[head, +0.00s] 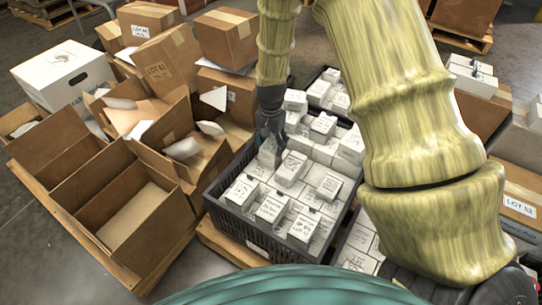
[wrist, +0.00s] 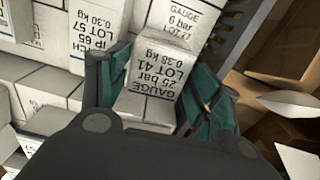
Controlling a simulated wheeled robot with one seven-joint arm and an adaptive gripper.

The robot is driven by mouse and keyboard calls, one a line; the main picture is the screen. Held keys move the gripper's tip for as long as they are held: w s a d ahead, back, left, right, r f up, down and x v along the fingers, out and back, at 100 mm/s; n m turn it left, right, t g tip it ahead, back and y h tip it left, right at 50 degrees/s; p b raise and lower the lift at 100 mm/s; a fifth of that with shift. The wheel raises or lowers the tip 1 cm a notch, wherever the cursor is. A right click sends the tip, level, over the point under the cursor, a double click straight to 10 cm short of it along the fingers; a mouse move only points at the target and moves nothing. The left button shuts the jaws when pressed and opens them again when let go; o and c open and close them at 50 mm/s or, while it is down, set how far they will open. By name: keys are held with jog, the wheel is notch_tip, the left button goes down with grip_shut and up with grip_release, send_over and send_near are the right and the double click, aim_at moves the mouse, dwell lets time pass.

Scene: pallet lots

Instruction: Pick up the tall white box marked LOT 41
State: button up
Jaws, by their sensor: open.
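The white box marked LOT 41 (wrist: 155,72) shows in the wrist view, with "GAUGE 25 bar 0.38 kg" printed on the same face. My gripper (wrist: 152,85) is open, with one teal finger to the left of this box and one to the right. I cannot tell whether either finger touches it. In the head view my gripper (head: 271,133) points down into the dark crate (head: 228,218), among the white boxes. There the LOT 41 box is mostly hidden or cannot be told from its neighbours.
Other white boxes stand close around it, including one marked LOT 57 (wrist: 98,35). The crate wall (wrist: 234,32) is close on the right in the wrist view. Open brown cartons (head: 128,205) stand left of the crate, and a LOT 52 carton (head: 519,204) at the right.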

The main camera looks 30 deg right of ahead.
jog(key=shift+s+f+b, duration=0.2)
jog(key=shift+f+b, duration=1.45)
jog(key=shift+f, duration=0.95)
jog(key=shift+r, duration=0.1)
jog(key=shift+a, duration=0.1)
jog(key=c, duration=1.1)
jog(key=shift+o, duration=0.2)
jog(key=shift+r, duration=0.1)
